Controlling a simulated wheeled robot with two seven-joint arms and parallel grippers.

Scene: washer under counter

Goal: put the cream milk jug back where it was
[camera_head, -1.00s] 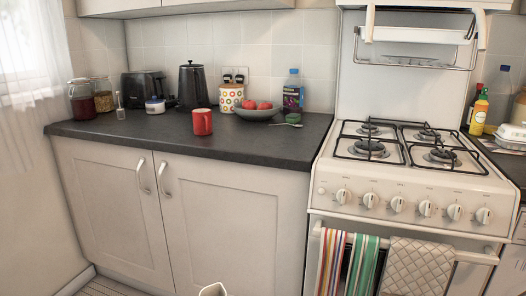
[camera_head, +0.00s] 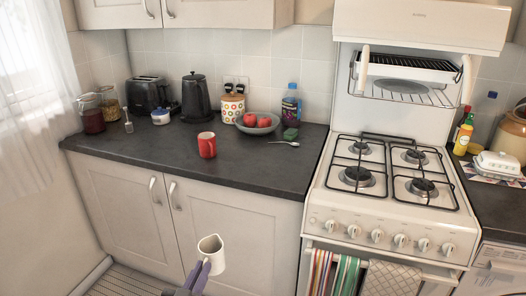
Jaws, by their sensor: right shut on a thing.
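The cream milk jug (camera_head: 213,256) is in the lower middle of the head view, in front of the cupboard doors and below the counter's front edge. It looks roughly upright, with its open top showing. My right gripper (camera_head: 201,276) comes up from the bottom edge and is shut on the jug at its lower left side. My left gripper is not in view.
Bare counter lies left and right of the mug. A stove (camera_head: 380,215) stands at right.

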